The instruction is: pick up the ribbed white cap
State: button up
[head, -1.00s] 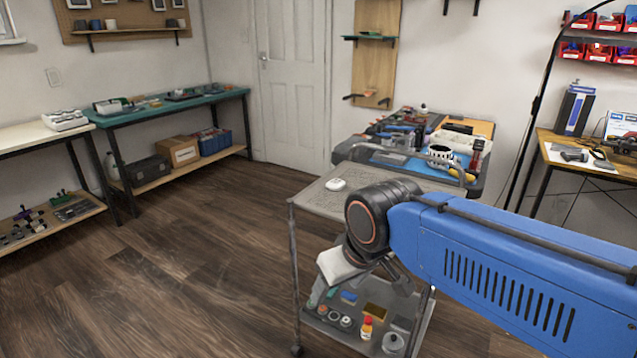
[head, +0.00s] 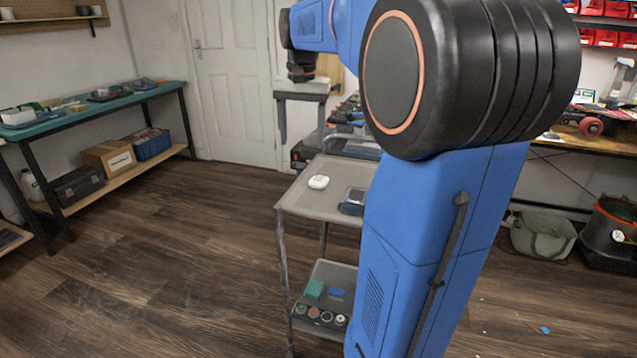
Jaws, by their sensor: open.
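A small rounded white object (head: 318,182) lies on the top of the grey cart. It is too small in the head view to tell whether it is ribbed, so I cannot say for sure that it is the cap. My gripper (head: 302,138) points down with its two fingers wide apart and nothing between them. In the picture it appears above the white object, apart from it. My blue arm hides the right part of the cart and much of the workbench behind.
The grey cart (head: 298,196) also carries a dark tray-like item (head: 353,200) on top. Its lower shelf holds a teal block (head: 314,289) and several small round parts. A green-topped bench (head: 150,97) stands at the left wall. The wooden floor left of the cart is clear.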

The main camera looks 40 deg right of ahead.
jog(key=w+d+r+m+g, duration=0.1)
jog(key=w+d+m, duration=0.25)
jog(key=d, duration=0.55)
send_over(319, 179)
jog(key=shift+n, duration=0.35)
jog(key=f, duration=1.1)
jog(key=shift+w+f, duration=0.3)
jog(key=shift+f, duration=0.1)
jog(key=shift+s+f, duration=0.15)
jog(key=shift+f, duration=1.25)
jog(key=shift+s+f, duration=0.1)
jog(key=shift+f, duration=1.25)
jog(key=shift+c, duration=0.3)
jog(key=c, duration=1.1)
